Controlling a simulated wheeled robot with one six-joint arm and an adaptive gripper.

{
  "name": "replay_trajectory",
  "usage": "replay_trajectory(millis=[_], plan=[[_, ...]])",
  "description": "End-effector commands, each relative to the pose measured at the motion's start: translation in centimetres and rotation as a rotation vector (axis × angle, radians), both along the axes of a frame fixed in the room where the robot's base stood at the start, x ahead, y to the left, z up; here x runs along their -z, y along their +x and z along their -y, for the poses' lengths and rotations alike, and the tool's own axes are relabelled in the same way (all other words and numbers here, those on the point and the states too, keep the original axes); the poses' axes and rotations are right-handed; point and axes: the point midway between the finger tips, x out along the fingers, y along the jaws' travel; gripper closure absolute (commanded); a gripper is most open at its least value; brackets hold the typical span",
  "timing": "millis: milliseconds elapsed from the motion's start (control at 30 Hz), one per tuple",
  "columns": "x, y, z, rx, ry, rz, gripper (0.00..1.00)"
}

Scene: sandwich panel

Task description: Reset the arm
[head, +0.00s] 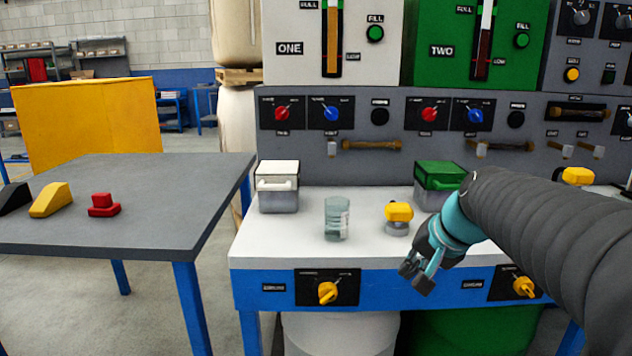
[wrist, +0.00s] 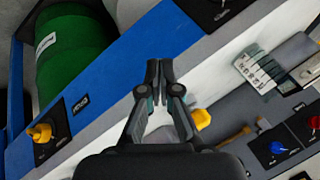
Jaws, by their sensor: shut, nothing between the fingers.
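My arm comes in from the right in the head view. My gripper (head: 418,281) hangs in front of the workbench's front edge, to the right of the yellow-topped item (head: 398,215). In the wrist view my gripper (wrist: 158,70) is shut, its fingertips together and empty. It is above the bench edge, with the blue front rail (wrist: 120,72) and white top (wrist: 185,55) beneath it.
A glass beaker (head: 336,219), a white-lidded box (head: 278,188) and a green-lidded box (head: 437,180) stand on the white bench (head: 300,243). Yellow knobs (head: 327,292) stick out of its front. A grey table (head: 130,205) at left holds coloured blocks. Floor between them is clear.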

Motion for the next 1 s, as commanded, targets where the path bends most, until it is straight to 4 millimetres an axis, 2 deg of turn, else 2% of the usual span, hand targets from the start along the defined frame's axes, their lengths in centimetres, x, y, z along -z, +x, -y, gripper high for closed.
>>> replay_trajectory(millis=[33, 200, 300, 400, 500, 567, 733, 1000], plan=[[1.5, -2.7, -0.1, -0.055, -0.076, -0.017, 1.00], [6.2, -10.6, 0.3, -0.228, -0.310, -0.070, 1.00], [8.2, -14.6, 0.6, -0.296, -0.405, -0.087, 1.00], [9.6, -17.5, 0.5, -0.338, -0.463, -0.083, 1.00], [9.8, -19.2, -0.1, -0.360, -0.481, -0.054, 1.00], [9.4, -19.6, -0.4, -0.366, -0.485, -0.028, 1.00], [8.2, -20.0, -1.2, -0.378, -0.492, 0.023, 1.00], [8.2, -19.9, -1.3, -0.383, -0.491, 0.022, 1.00]])
